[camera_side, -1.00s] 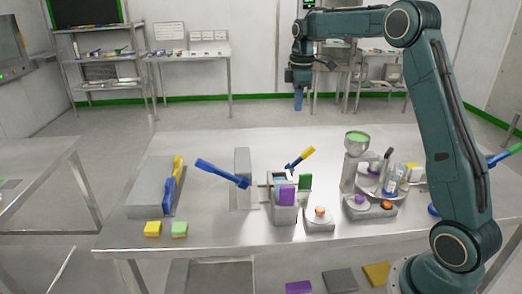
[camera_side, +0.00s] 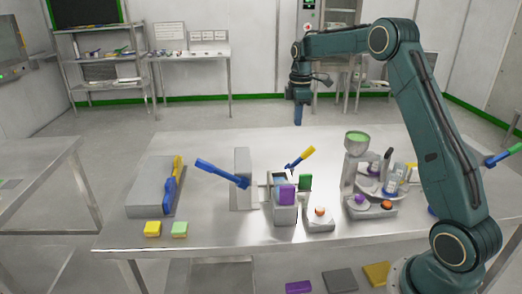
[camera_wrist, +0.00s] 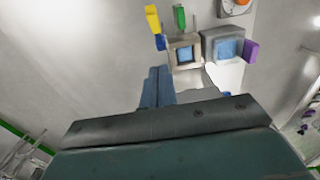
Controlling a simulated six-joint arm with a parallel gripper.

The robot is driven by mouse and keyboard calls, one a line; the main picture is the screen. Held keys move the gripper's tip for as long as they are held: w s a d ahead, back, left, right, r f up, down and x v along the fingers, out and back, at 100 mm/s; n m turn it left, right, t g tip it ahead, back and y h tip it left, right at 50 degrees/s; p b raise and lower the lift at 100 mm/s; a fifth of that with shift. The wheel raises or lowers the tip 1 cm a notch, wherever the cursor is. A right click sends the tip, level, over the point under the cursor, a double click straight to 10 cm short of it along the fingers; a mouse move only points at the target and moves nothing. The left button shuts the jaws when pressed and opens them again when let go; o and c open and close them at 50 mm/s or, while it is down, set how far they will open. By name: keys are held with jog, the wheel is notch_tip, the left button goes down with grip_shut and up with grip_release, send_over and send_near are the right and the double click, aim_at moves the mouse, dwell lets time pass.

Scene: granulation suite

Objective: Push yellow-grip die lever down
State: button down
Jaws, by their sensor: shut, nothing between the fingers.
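The yellow-grip die lever (camera_side: 301,158) slants up and to the right on a grey machine (camera_side: 285,207) in the middle of the table. Its yellow grip is at the upper end. In the wrist view the yellow grip (camera_wrist: 152,20) is near the top, left of a green part. My gripper (camera_side: 298,122) points down, well above the lever in the side picture and apart from it. Its blue fingers are shut with nothing between them; they also show in the wrist view (camera_wrist: 157,87), below the machine.
A purple block (camera_side: 287,194) and a green block (camera_side: 305,181) are on the machine. A button box (camera_side: 320,222) stands to its right. A funnel apparatus (camera_side: 358,145) stands farther right. Bare table lies behind the lever.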

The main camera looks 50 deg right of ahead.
send_over(304, 152)
jog(key=w+a, duration=0.2)
notch_tip(304, 152, down, 7)
jog(key=shift+s+d+f, duration=0.4)
jog(key=shift+s+f, duration=0.15)
jog(key=shift+s, duration=0.1)
jog(key=shift+s+d+f, duration=0.4)
jog(key=shift+d+f, duration=0.05)
jog(key=shift+f, duration=0.15)
jog(key=shift+s+d+f, duration=0.85)
jog(key=shift+s+d, duration=0.15)
jog(key=shift+s+d+f, duration=0.35)
jog(key=shift+f, duration=0.2)
jog(key=shift+s+d+f, duration=0.3)
jog(key=shift+f, duration=0.25)
jog(key=shift+r, duration=0.1)
